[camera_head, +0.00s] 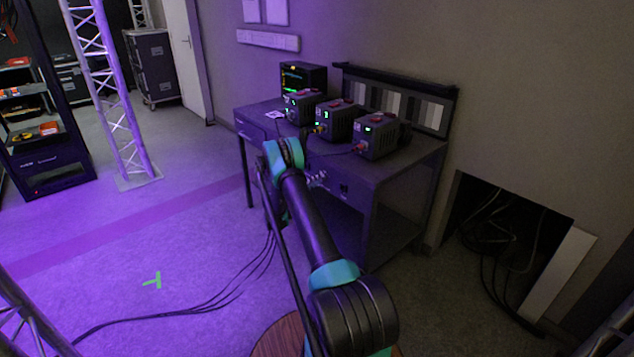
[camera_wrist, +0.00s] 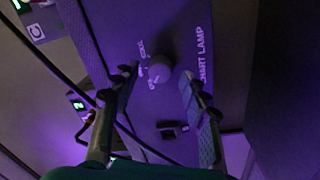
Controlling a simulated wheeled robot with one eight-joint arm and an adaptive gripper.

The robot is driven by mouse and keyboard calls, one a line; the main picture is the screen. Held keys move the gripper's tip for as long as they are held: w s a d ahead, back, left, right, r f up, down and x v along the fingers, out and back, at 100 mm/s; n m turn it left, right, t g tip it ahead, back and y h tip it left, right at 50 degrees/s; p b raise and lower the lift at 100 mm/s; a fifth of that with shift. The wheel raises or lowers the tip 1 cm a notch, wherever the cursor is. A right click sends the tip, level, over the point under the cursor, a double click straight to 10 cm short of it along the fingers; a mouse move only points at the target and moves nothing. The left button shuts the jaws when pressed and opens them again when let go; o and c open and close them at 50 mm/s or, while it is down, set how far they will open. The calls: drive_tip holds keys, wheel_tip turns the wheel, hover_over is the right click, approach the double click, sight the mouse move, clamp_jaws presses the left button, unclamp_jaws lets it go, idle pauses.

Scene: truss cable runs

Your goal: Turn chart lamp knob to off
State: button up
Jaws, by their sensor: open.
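The chart lamp knob (camera_wrist: 159,69) is a round dark knob on the bench's front panel in the wrist view. The words CHART LAMP (camera_wrist: 203,55) are printed to its right, and small position labels, hard to read, are to its left. A pale mark shows near the knob's lower left edge. My gripper (camera_wrist: 159,76) is open, with one finger on each side of the knob; I cannot tell whether either touches it. In the head view my arm reaches to the bench (camera_head: 350,190), and the knob cannot be made out there.
Several boxes with green displays (camera_head: 377,136) stand on the bench in front of a grey-scale chart (camera_head: 397,102). A small dark switch (camera_wrist: 172,129) is below the knob. Cables (camera_head: 215,302) cross the floor. A truss (camera_head: 113,100) stands left, and a wall opening (camera_head: 505,225) is right.

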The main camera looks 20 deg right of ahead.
drive_tip(key=v, duration=1.1)
drive_tip(key=shift+a, duration=0.25)
drive_tip(key=shift+s, duration=0.1)
drive_tip(key=s+r+g+y, duration=0.1)
drive_tip(key=s+r+y, duration=0.7)
drive_tip(key=s+r, duration=0.7)
drive_tip(key=s+a+y, duration=0.3)
drive_tip(key=s+a, duration=0.1)
drive_tip(key=s, duration=0.7)
drive_tip(key=s+a+y, duration=0.3)
drive_tip(key=s+a, duration=0.1)
drive_tip(key=s, duration=0.7)
drive_tip(key=s+a+f+n+y, duration=0.1)
drive_tip(key=s+a+y, duration=0.2)
drive_tip(key=s, duration=0.8)
drive_tip(key=shift+a, duration=0.95)
drive_tip(key=shift+f, duration=0.1)
